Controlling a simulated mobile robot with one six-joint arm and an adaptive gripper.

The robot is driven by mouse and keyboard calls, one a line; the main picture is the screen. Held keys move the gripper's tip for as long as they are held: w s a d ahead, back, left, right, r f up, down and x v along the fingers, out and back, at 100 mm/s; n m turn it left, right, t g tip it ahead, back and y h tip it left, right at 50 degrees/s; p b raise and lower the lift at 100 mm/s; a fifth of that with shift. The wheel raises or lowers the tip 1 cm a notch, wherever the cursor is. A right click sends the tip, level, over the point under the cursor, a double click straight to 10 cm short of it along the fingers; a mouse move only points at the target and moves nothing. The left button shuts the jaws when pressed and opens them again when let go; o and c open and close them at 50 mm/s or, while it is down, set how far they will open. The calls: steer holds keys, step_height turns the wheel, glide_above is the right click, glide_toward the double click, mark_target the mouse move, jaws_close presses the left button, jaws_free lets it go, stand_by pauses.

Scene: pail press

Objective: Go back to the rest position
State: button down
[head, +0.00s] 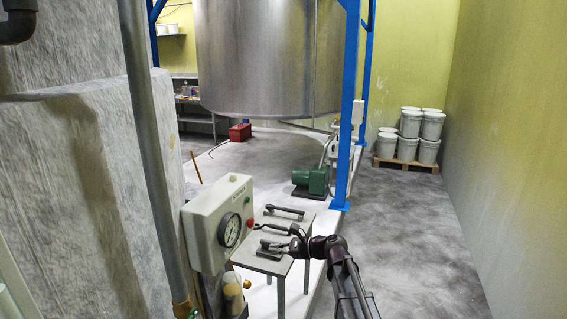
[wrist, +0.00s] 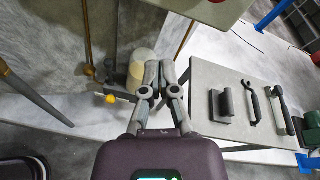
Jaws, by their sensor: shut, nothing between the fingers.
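My gripper (wrist: 160,68) is shut and empty in the wrist view, its fingers pressed together. They lie left of a small grey table (wrist: 205,75), with a pale cylinder (wrist: 140,66) and pipework beyond. In the head view my gripper (head: 296,246) overlaps the table's right side; its fingertips are hard to make out against the tools. On the table lie a dark block with a handle (wrist: 224,106), a curved tool (wrist: 250,103) and a long-handled tool (wrist: 281,108). The long-handled tool also shows in the head view (head: 285,212). No rest position is marked.
A gauge box (head: 222,222) with a red button stands left of the table, next to a grey pipe (head: 147,150). A steel tank (head: 268,60), blue posts (head: 348,110) and a green motor (head: 318,179) are behind. White pails (head: 411,123) stand on a pallet. Floor at right is clear.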

steer(key=s+d+f+n+g+h, duration=0.2)
steer(key=s+d+f+n+h, duration=0.5)
steer(key=s+d, duration=0.3)
steer(key=s+d+f+n+g+h, duration=0.2)
steer(key=s+d+f+n+h, duration=0.5)
steer(key=s+d+n, duration=0.3)
steer(key=shift+s, duration=0.45)
